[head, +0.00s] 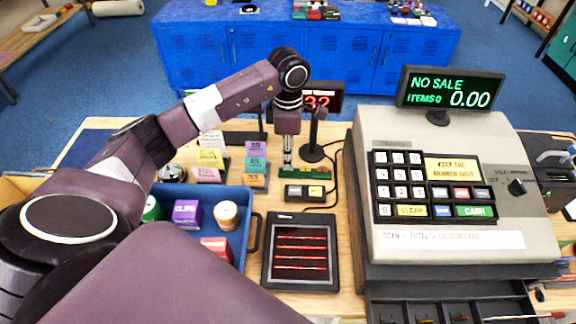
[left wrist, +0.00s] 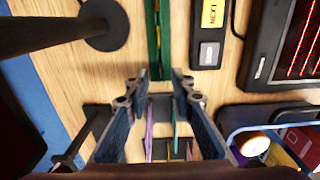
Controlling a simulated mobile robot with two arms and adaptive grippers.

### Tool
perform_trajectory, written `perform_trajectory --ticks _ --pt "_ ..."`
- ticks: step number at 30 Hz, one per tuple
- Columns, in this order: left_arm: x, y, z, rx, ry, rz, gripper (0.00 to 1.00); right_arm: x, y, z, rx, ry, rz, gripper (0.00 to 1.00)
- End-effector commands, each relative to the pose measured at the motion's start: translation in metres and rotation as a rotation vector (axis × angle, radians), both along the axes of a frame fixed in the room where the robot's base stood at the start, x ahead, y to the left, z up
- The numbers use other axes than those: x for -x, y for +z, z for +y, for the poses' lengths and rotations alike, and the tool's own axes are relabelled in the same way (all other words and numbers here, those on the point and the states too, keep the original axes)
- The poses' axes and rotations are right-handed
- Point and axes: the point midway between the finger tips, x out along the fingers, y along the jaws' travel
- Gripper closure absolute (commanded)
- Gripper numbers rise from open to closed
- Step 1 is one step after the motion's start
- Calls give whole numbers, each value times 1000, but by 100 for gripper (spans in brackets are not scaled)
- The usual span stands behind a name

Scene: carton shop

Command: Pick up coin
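No coin can be made out clearly in either view. My left gripper (head: 288,163) points down at the table between the label cards and the small button box. In the left wrist view its fingers (left wrist: 160,76) are apart, with nothing gripped between them. A narrow green strip (left wrist: 153,35) runs just ahead of the fingertips; it also shows in the head view (head: 268,173). The cash register (head: 455,255) stands to the right, with its drawer (head: 400,312) partly visible and open below. The contents of the drawer are too small to tell. My right gripper is not in view.
A blue tray (head: 252,205) with small boxes and jars sits left of the scanner (head: 300,283). A button box (head: 304,191) and a black stand (head: 313,152) are close to my left gripper. Label cards (head: 255,165) stand just left of it.

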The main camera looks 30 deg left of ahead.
Motion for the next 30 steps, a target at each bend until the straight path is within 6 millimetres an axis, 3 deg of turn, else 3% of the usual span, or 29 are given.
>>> perform_trajectory --ticks 1,7,15,21,30 --pt "2 -3 -1 2 1 7 77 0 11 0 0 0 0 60" --pt "1 -28 0 2 0 3 77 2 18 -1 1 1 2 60" --pt "0 -32 0 1 0 -1 77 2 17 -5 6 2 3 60" --pt "0 -32 0 0 0 0 99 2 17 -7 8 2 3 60" --pt "0 -32 0 0 0 0 100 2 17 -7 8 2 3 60"
